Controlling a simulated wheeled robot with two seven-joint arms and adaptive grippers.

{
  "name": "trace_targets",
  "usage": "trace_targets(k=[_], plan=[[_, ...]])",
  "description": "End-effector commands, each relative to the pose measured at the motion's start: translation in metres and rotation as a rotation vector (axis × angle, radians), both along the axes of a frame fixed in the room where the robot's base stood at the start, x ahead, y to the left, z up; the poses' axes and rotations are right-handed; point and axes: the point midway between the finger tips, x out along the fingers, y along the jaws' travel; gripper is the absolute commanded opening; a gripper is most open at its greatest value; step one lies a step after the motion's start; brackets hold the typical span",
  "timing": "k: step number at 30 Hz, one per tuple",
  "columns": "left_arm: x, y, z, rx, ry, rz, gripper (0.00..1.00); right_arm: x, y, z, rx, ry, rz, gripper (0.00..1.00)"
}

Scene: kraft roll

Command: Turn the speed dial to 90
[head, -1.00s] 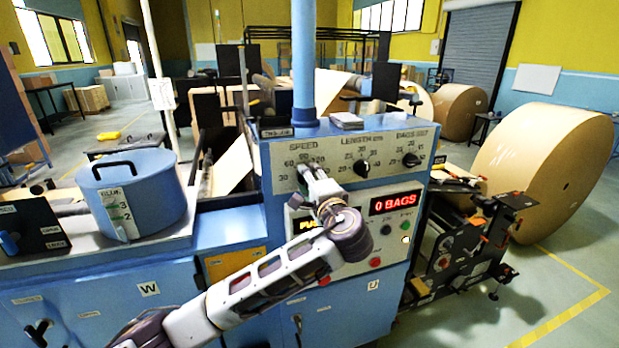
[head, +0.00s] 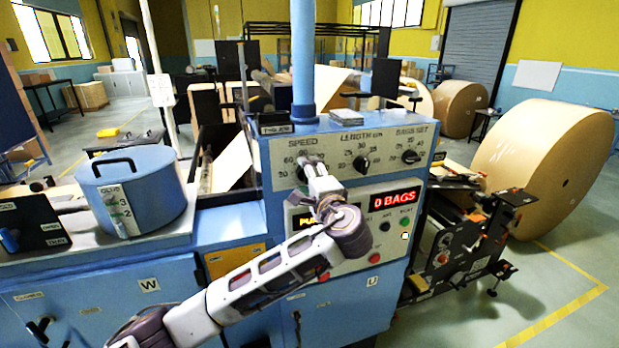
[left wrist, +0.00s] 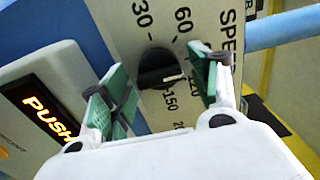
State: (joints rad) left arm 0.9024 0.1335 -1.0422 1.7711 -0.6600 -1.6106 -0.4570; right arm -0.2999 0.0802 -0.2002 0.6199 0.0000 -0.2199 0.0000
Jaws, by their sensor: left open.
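The black speed dial (left wrist: 157,68) is on the cream control panel, below the word SPEED in the head view. In the left wrist view its white mark points right, toward the partly covered numbers; the exact number is unclear. The labels 30, 60 and 150 are readable around it. My left gripper (left wrist: 160,88) is open, with one green-padded finger on each side of the dial and gaps visible. In the head view my left gripper (head: 309,176) is in front of the panel and covers part of the dial. My right gripper is not in view.
The length dial (head: 361,164) and bags-set dial (head: 410,158) sit to the right on the panel. A red "0 BAGS" display (head: 395,198) and buttons are below. A blue glue pot (head: 140,195) stands left, a big kraft roll (head: 540,165) right.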

Motion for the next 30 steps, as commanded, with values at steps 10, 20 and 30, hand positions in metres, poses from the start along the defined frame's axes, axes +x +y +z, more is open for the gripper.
trace_targets(k=[10,20,30], plan=[[-0.013,-0.005,0.0,0.0,0.0,-0.002,0.62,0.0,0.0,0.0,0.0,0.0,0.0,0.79],[-0.055,-0.019,0.0,-0.001,0.001,-0.003,0.62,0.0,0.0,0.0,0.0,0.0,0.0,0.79],[-0.099,-0.033,0.0,-0.001,0.0,-0.002,0.62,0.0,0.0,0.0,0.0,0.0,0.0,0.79]])
